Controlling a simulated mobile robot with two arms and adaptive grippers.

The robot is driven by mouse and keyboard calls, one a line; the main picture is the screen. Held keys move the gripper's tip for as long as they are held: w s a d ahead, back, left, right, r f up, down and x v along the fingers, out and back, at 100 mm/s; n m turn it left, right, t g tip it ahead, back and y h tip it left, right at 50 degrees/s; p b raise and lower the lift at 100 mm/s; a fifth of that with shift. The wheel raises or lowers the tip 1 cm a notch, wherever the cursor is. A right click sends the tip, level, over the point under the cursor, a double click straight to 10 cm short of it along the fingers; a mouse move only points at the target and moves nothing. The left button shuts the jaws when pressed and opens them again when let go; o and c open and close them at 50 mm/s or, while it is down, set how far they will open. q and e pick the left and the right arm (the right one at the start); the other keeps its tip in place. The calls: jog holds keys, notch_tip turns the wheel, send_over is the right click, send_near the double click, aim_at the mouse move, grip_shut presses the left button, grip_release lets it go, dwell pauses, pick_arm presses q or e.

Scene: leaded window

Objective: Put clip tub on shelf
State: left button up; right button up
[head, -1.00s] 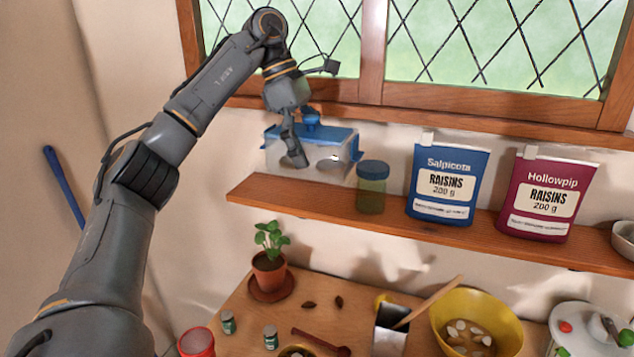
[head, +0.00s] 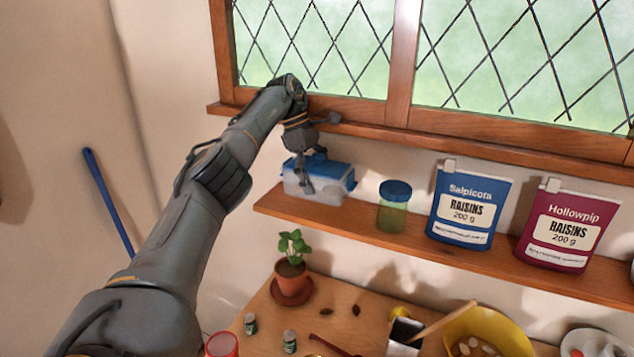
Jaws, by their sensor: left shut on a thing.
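The clip tub (head: 334,186) is clear with a blue lid. It is at the left end of the wooden shelf (head: 400,243), below the window sill. Its base appears at the shelf's surface; I cannot tell whether its full weight rests there. My left gripper (head: 306,172) is shut on the tub, reaching down over its lid from above. The gripper hides part of the lid and front wall. My right gripper is not in view.
A green jar with a blue lid (head: 393,207) stands right of the tub, with a gap between. A blue raisin bag (head: 468,205) and a maroon one (head: 567,226) stand farther right. A potted plant (head: 292,268) and a bowl (head: 485,330) are on the counter below.

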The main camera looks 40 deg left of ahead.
pick_arm(q)
jog(key=shift+w+a+f+p, duration=0.1)
jog(key=shift+a+f+p, duration=0.05)
jog(key=shift+p, duration=0.15)
jog(key=f+p, duration=0.2)
jog(key=f, duration=0.1)
jog(key=shift+a+f, duration=0.2)
jog(key=shift+f, duration=0.25)
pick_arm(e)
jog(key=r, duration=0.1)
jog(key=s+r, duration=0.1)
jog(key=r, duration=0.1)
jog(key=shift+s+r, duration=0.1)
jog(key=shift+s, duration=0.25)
pick_arm(q)
jog(key=o, duration=1.4)
jog(key=shift+f, duration=0.15)
jog(key=shift+o, duration=0.6)
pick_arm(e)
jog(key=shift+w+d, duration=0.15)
